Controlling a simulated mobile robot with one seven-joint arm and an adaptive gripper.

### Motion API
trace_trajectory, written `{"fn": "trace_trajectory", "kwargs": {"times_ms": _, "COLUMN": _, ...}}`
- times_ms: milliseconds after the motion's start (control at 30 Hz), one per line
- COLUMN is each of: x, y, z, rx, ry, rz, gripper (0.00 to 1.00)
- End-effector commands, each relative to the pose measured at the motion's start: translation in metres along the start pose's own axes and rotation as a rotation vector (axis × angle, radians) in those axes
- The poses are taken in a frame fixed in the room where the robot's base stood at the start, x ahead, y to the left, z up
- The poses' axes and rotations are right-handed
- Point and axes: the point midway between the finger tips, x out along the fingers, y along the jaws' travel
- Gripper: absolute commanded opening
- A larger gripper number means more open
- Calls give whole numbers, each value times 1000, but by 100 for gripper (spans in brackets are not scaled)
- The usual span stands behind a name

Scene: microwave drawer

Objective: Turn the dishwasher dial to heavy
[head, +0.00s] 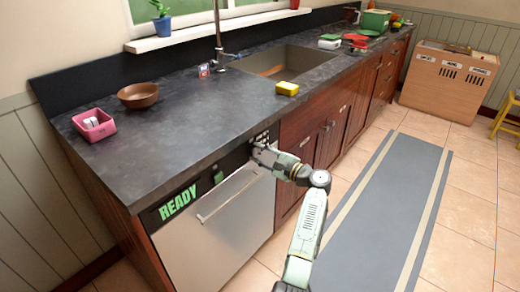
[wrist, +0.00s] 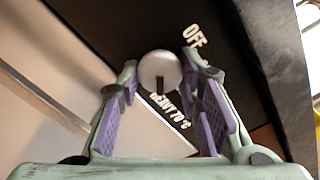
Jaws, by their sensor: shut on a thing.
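The dishwasher (head: 215,232) stands under the counter, with a black control panel along its top edge. Its round silver dial (wrist: 160,70) shows in the wrist view between the fingers of my gripper (wrist: 161,74). The dial's dark pointer mark points down in the picture, toward the "HEAVY 70°C" label (wrist: 170,110). An "OFF" label (wrist: 194,36) is above right. In the head view my gripper (head: 262,150) is at the panel's right end and hides the dial. It is shut on the dial.
The dishwasher's handle bar (head: 230,197) sticks out below the panel, left of my gripper. The dark countertop (head: 190,125) overhangs above. Floor beside the grey mat (head: 390,215) is clear.

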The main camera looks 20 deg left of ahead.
Motion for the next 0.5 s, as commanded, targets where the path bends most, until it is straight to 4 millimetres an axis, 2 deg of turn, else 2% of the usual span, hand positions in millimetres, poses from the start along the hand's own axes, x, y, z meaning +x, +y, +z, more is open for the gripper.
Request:
{"fn": "trace_trajectory", "kwargs": {"times_ms": 200, "x": 0, "y": -2, "z": 0, "rx": 91, "ry": 2, "rz": -4, "gripper": 4}}
{"fn": "trace_trajectory", "kwargs": {"times_ms": 500, "x": 0, "y": -1, "z": -1, "rx": 134, "ry": 2, "rz": -4, "gripper": 4}}
